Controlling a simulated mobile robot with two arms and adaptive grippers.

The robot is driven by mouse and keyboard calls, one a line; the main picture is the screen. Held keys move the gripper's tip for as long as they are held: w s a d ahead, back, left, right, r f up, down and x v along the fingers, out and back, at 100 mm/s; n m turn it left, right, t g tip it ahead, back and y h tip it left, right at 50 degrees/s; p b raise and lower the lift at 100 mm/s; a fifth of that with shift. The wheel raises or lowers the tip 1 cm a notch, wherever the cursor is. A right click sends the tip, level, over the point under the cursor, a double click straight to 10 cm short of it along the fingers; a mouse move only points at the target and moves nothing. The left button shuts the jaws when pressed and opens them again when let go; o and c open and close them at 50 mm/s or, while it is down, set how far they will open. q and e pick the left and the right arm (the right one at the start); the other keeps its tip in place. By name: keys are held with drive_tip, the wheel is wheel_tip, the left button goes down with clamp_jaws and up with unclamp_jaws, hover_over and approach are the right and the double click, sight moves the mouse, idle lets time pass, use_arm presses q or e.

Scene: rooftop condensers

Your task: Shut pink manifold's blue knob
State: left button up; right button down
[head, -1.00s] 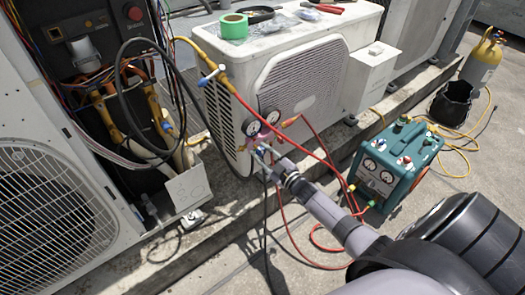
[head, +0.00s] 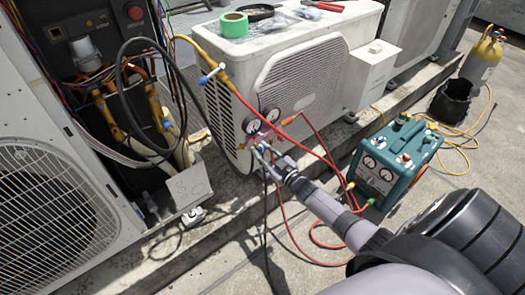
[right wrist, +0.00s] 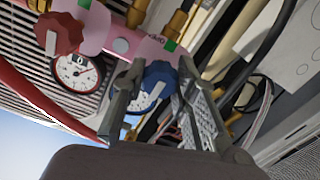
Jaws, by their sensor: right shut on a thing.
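The pink manifold (head: 259,138) hangs in front of the outdoor unit, with two round gauges (head: 270,115) above it. In the right wrist view the pink manifold (right wrist: 95,28) crosses the upper left, tilted. Its blue knob (right wrist: 158,78) sits between the fingers of my right gripper (right wrist: 160,84), one finger on each side, and the gripper is shut on it. The red knob (right wrist: 58,34) is to the left, clear of the fingers. In the head view my right gripper (head: 264,156) reaches the manifold and hides most of the blue knob. My left gripper is not in view.
A teal recovery machine (head: 398,163) stands on the ground right of my right arm. An opened unit with wires and pipes (head: 125,95) is at left. Bare concrete shows in front.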

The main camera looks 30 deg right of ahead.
drive_tip(key=c, duration=1.3)
unclamp_jaws()
drive_tip(key=s, duration=0.8)
drive_tip(key=s+d, duration=0.1)
drive_tip(key=s, duration=0.3)
